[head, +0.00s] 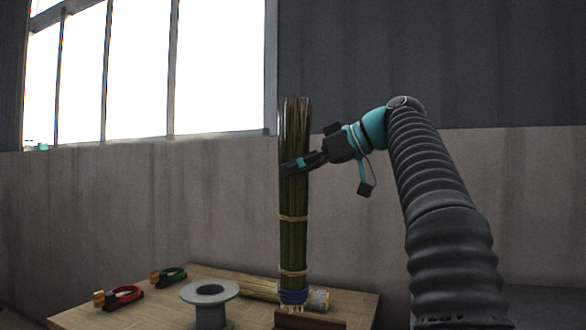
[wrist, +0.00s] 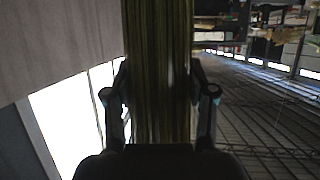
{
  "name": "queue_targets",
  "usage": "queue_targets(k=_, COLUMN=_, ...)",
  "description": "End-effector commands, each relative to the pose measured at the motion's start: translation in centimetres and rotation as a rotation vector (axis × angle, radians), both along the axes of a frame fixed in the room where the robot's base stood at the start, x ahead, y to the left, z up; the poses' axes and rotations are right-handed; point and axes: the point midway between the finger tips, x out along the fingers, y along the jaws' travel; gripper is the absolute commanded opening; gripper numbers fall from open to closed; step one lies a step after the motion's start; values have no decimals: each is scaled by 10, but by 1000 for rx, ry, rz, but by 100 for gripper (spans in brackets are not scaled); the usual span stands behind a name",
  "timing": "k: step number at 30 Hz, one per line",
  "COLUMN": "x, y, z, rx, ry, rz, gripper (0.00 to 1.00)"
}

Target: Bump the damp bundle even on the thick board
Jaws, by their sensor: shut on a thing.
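The bundle (head: 294,195) is a tall, upright sheaf of greenish-brown stalks with pale bands and a blue binding near its lower end. My gripper (head: 290,167) is shut on its upper part, and in the wrist view the stalks (wrist: 159,70) run between my two fingers. A brown board (head: 309,320) lies at the table's front, directly below the bundle. The bundle's foot appears just above or behind the board; I cannot tell whether they touch.
The wooden table (head: 75,319) also holds a grey spool (head: 210,293), a red-ringed tool (head: 122,297), a green-ringed tool (head: 170,276) and a pale handle (head: 250,290) lying behind the bundle. A wall with a window stands behind. The space around the bundle's upper part is clear.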

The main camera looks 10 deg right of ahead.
Motion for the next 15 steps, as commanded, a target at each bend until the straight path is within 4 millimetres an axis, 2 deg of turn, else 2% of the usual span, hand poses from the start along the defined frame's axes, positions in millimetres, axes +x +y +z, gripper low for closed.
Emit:
queue_targets(k=5, x=-1, y=1, z=-9, rx=2, ry=2, rz=1, gripper=19)
queue_targets(k=15, x=-1, y=0, z=-46, rx=1, ry=2, rz=0, gripper=19)
